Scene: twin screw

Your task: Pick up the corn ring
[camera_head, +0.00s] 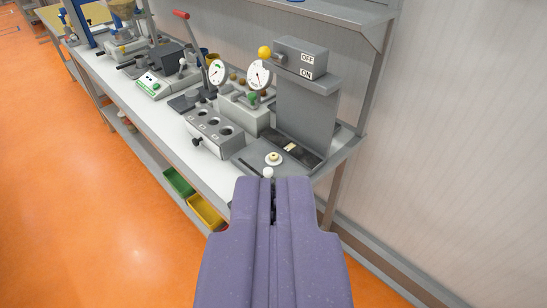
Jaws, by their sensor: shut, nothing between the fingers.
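A small pale ring-like piece (273,157) sits on a white round spot on the grey machine plate, near the bench's right end; it may be the corn ring, but it is too small to be sure. My purple gripper (273,182) fills the lower middle, its fingers together with only a thin dark seam between them. Its tips point toward the plate and appear just below the piece in the picture, apart from it. A small white knob (268,172) shows right at the tips.
A grey machine (307,110) with OFF and ON labels and a yellow knob (264,52) stands behind the plate. A block with round holes (214,133) and two gauges are to its left. Green and yellow bins (205,211) sit below. Orange floor is open at left.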

